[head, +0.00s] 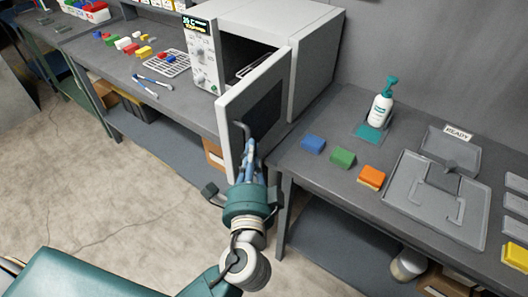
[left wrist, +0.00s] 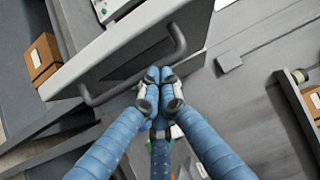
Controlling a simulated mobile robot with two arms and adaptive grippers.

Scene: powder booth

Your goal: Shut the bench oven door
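The bench oven (head: 275,18) stands on the back bench with its door (head: 240,118) swung wide open toward me, so the dark cavity shows. The door has a grey bar handle (head: 241,127), which also crosses the left wrist view (left wrist: 179,40). My left gripper (head: 249,150) is at the lower part of the handle. In the left wrist view its blue fingers come together at the tips (left wrist: 161,88), right at the bar and hiding part of it. I cannot tell whether they touch the bar. My right gripper is not in view.
A wire rack (head: 167,64) and small coloured blocks lie left of the oven. On the right bench are a pump bottle (head: 380,105), blue, green and orange blocks, and a grey tray (head: 430,205). A cardboard box (head: 213,153) sits below the door.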

